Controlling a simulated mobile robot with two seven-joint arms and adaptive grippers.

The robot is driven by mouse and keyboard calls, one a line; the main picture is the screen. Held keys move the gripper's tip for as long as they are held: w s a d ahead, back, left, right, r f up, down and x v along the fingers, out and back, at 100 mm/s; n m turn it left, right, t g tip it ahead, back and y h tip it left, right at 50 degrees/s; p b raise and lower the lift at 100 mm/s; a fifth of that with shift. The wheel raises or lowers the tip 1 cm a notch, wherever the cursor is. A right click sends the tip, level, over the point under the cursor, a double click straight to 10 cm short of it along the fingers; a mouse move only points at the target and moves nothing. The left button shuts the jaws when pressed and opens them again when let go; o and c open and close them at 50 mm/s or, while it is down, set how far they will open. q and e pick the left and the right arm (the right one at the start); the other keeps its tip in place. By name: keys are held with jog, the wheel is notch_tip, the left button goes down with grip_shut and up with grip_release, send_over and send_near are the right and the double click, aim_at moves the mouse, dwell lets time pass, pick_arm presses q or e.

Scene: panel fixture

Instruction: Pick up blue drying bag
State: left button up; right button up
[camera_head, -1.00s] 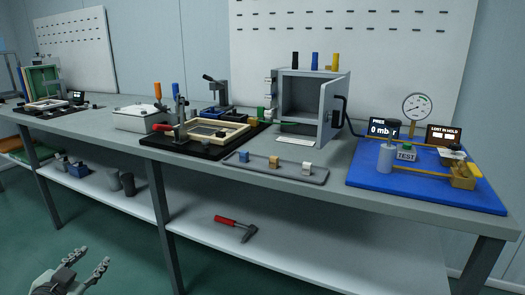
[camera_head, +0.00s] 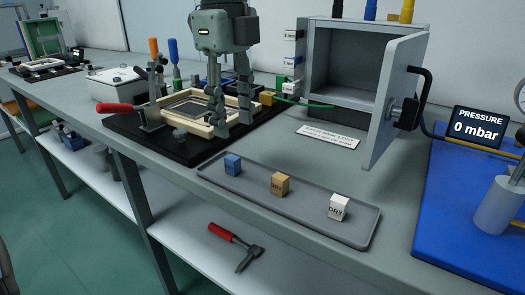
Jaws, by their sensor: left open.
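The blue drying bag (camera_head: 232,164) is a small blue block at the left end of a grey tray (camera_head: 318,219) on the bench. A tan bag (camera_head: 280,184) and a white bag (camera_head: 339,207) marked DRY stand to its right on the same tray. My left gripper (camera_head: 231,126) points down with its fingers apart and empty. It is above and behind the blue bag in the picture, in front of the framed fixture, apart from the bag. My right gripper is not in view.
The black-based fixture (camera_head: 185,150) with a wooden frame and red handle is left of the tray. An open-doored grey chamber (camera_head: 350,65) stands behind; its door (camera_head: 395,100) juts forward. A blue mat (camera_head: 460,215) lies right. A red-handled hammer (camera_head: 235,245) is on the lower shelf.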

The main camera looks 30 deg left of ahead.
aim_at(232, 158)
pick_arm(q)
jog(key=shift+f, duration=0.15)
jog(key=f, duration=0.4)
jog(key=s+f, duration=0.1)
jog(key=f, duration=0.1)
jog(key=shift+f, duration=0.6)
jog(key=c, duration=0.9)
